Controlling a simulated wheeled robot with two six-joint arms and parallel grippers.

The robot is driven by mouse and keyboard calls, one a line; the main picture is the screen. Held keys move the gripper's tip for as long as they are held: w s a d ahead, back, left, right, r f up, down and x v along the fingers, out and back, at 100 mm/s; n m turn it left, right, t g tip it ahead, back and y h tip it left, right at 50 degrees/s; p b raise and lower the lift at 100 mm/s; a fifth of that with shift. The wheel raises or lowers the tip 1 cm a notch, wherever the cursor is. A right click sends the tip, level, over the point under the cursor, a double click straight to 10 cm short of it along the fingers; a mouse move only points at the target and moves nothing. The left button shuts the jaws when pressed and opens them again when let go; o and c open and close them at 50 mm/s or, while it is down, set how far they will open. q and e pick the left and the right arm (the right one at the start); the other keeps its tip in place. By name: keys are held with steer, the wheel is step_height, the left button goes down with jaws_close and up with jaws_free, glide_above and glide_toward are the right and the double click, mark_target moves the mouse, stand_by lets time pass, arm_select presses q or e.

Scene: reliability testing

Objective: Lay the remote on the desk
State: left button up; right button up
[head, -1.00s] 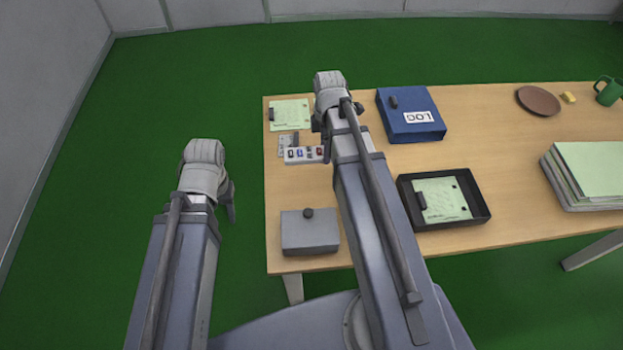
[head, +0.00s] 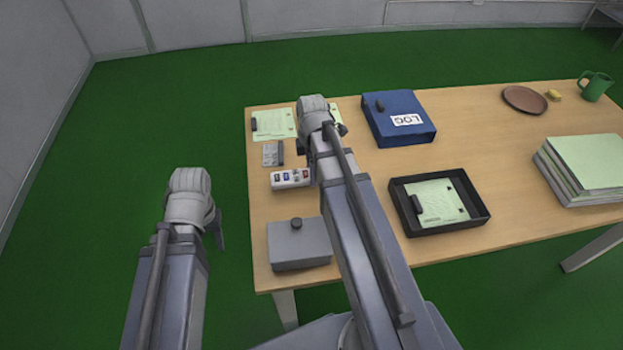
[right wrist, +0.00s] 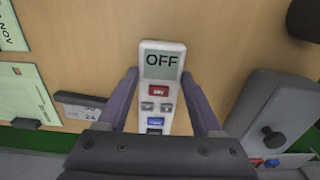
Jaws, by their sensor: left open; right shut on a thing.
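The remote (right wrist: 163,52) is white, with a screen reading OFF and red, grey and blue buttons. My right gripper (right wrist: 159,78) is shut on it, one finger along each long side. In the head view its button end (head: 291,179) shows left of my right arm, which hides the rest of it and the fingertips. It is over the left part of the wooden desk (head: 510,175); I cannot tell whether it touches the top. My left gripper (head: 218,230) is open and empty, left of the desk over the green floor.
A grey box with a black knob (head: 298,250) stands in front of the remote. Behind are a small grey card (head: 272,154) and papers (head: 272,125). A blue LOG binder (head: 398,118) and black tray (head: 484,216) lie to the right. Bare wood shows right of the binder.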

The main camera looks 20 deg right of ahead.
step_height(320, 180, down, 3)
steer(key=shift+f+b, duration=0.1)
steer(key=shift+b, duration=1)
jaws_close()
steer(key=shift+r, duration=0.2)
steer(key=o, duration=1.5)
jaws_free()
steer(key=shift+r+p, duration=0.15)
steer(key=shift+p, duration=0.15)
step_height(320, 180, up, 12)
steer(key=p, duration=1.2)
steer(key=s+a+m, duration=0.3)
steer(key=a, duration=0.3)
steer(key=s+a+m, duration=0.4)
steer(key=a, duration=0.3)
steer(key=s+a+m+h, duration=0.1)
steer(key=s+a+m, duration=0.3)
steer(key=a, duration=0.3)
